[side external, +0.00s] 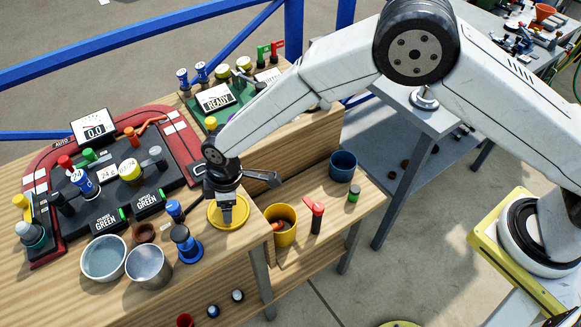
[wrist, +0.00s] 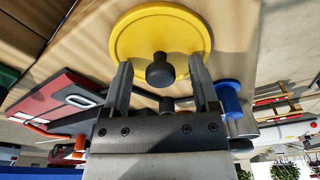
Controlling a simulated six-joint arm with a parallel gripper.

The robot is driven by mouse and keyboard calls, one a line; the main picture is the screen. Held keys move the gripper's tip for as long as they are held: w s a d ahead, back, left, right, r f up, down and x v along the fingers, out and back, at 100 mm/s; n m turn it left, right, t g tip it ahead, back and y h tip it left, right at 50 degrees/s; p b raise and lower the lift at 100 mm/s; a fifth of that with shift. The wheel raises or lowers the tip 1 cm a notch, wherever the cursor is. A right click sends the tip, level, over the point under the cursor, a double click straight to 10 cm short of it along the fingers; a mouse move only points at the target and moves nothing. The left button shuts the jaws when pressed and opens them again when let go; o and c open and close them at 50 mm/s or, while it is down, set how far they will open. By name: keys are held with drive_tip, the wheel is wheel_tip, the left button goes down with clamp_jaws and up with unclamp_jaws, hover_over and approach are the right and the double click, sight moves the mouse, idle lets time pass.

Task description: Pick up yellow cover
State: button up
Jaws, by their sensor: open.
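The yellow cover (side external: 230,217) is a flat round disc lying on the wooden bench near its front edge. In the wrist view the yellow cover (wrist: 185,35) shows a dark round knob (wrist: 160,72) at its middle. My gripper (side external: 227,208) is right above the cover in the side view and hides part of it, including the knob. In the wrist view my gripper (wrist: 160,75) is open, with one finger on each side of the knob. I cannot tell whether the fingers touch the cover.
A blue knobbed piece (side external: 187,246), a metal cup (side external: 148,266) and a bowl (side external: 104,258) stand left of the cover. A yellow cup (side external: 281,225) with things in it is on the lower shelf to the right. A red-edged control panel (side external: 165,125) lies behind left.

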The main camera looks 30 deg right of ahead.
clamp_jaws()
drive_tip(key=shift+r, duration=0.2)
drive_tip(key=shift+r, duration=0.55)
drive_tip(key=s+d+r, duration=0.7)
drive_tip(key=s+r, duration=0.4)
drive_tip(key=s, duration=0.1)
drive_tip(key=shift+d+r, duration=0.25)
drive_tip(key=shift+d, duration=0.05)
drive_tip(key=shift+w, duration=0.1)
idle(0.5)
